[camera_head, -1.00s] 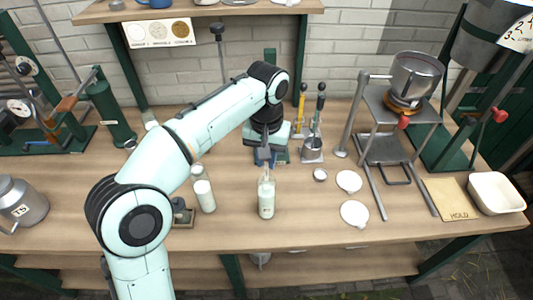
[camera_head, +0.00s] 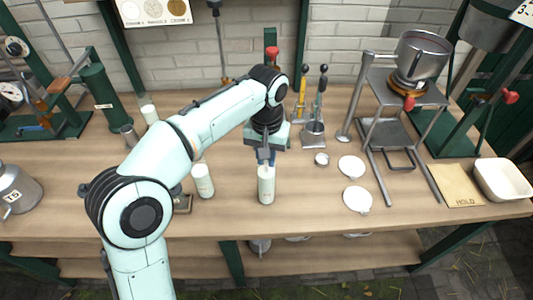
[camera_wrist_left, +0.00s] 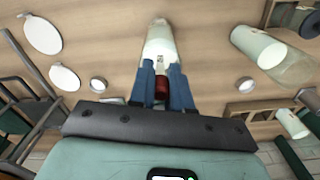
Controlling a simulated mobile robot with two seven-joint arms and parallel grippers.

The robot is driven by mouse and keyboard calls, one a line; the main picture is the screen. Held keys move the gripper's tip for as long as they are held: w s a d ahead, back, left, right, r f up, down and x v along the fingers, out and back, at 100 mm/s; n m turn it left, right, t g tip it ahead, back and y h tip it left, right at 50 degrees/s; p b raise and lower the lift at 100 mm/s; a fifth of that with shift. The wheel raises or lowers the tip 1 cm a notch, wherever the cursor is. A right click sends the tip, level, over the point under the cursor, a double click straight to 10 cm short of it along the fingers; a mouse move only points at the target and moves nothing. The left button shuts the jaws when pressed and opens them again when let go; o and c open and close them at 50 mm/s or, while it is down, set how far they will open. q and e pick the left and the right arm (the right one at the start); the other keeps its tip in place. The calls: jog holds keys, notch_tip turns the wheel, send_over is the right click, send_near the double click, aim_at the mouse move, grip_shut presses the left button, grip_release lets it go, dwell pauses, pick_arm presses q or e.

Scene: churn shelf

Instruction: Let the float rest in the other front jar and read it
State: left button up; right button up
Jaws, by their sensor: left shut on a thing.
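My left gripper (camera_head: 265,157) is shut just above the front jar on the right (camera_head: 266,186), a clear jar of white milk. In the left wrist view, the gripper's blue fingers (camera_wrist_left: 162,90) close around a small dark red piece (camera_wrist_left: 161,89), which looks like the top of the float. The rest of the float is hidden; I cannot tell how deep it sits in the jar. That jar (camera_wrist_left: 160,42) stands upright just beyond the fingertips. The other front jar (camera_head: 203,181), also with milk, stands to the left and shows in the wrist view (camera_wrist_left: 262,46). My right gripper is not in view.
White round lids (camera_head: 357,199) and a small metal cup (camera_head: 321,160) lie right of the jar. A metal stand with a pot (camera_head: 420,58), a HOLD card (camera_head: 453,186) and a white tray (camera_head: 503,180) are farther right. Another milk jar (camera_head: 149,113) stands back left.

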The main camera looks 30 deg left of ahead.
pick_arm(q)
jog(key=o, duration=0.9)
jog(key=shift+r, duration=0.1)
notch_tip(320, 180, up, 13)
jog(key=p, duration=0.4)
jog(key=shift+r+p, duration=0.1)
jog(key=shift+p, duration=0.2)
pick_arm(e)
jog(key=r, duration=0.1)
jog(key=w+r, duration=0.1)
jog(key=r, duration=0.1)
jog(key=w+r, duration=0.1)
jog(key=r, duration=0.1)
